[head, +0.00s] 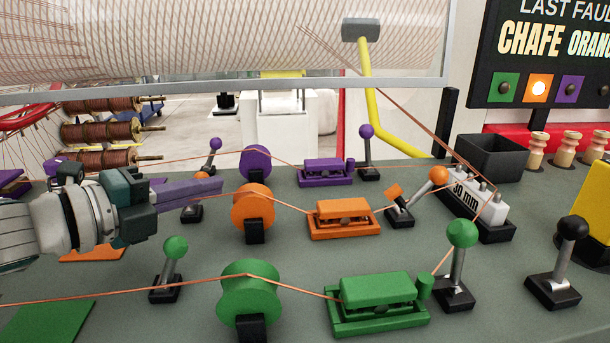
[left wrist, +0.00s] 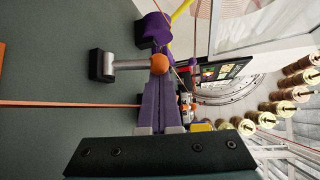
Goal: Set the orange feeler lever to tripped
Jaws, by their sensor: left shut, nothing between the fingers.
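Two levers have orange balls, and I cannot tell by a label which is the feeler lever. The left orange lever (head: 191,212) stands left of the orange roller (head: 252,207), mostly hidden by my fingers. Its ball (left wrist: 159,63) shows at my fingertips in the left wrist view; contact cannot be told. The right orange lever (head: 438,174) leans right, with an orange flag tilted left at its base. My left gripper (head: 218,187) is shut and empty, its purple-grey fingers pointing right across the left lever. My right gripper is not in view.
An orange clamp block (head: 343,219) sits between the roller and the right lever. Green levers, a green roller (head: 249,292) and a green block are in front; purple ones stand behind. Thin copper wires cross the table. The panel's orange lamp (head: 538,88) is lit.

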